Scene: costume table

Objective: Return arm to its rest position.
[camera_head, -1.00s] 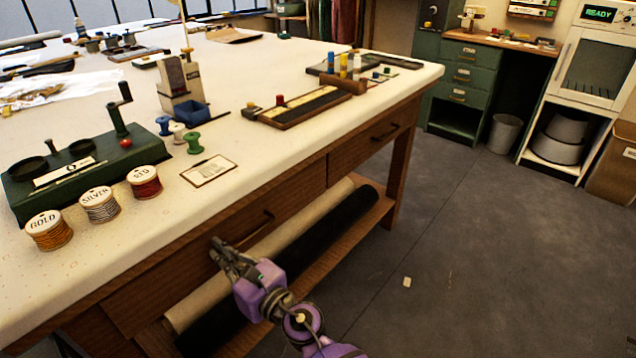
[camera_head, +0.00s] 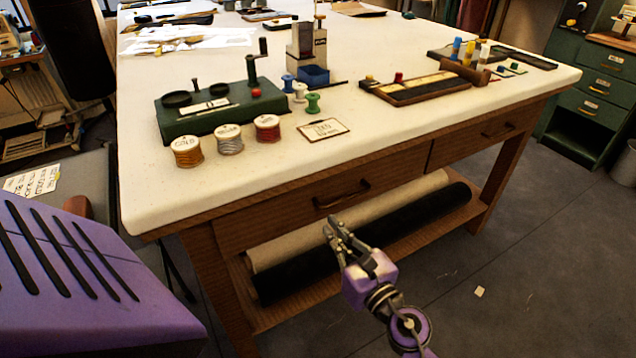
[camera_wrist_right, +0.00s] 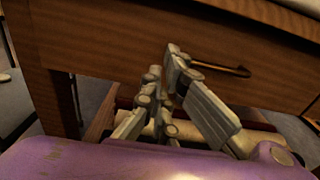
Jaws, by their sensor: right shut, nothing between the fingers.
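My right gripper (camera_head: 338,228) is in the head view, in front of the table's long side, below the brass drawer handle (camera_head: 342,195). It is shut and empty. In the right wrist view my right gripper (camera_wrist_right: 163,80) points toward the wooden drawer front, with the handle (camera_wrist_right: 222,68) just to the right of its fingers. Whether the fingers touch the drawer front cannot be told. My left gripper is not in view.
The white-topped table (camera_head: 230,170) carries thread spools (camera_head: 228,139), a green winder (camera_head: 215,112) and trays. Fabric rolls (camera_head: 370,240) lie on its lower shelf. A grey bin (camera_head: 626,165) and green drawers (camera_head: 592,95) stand at the right.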

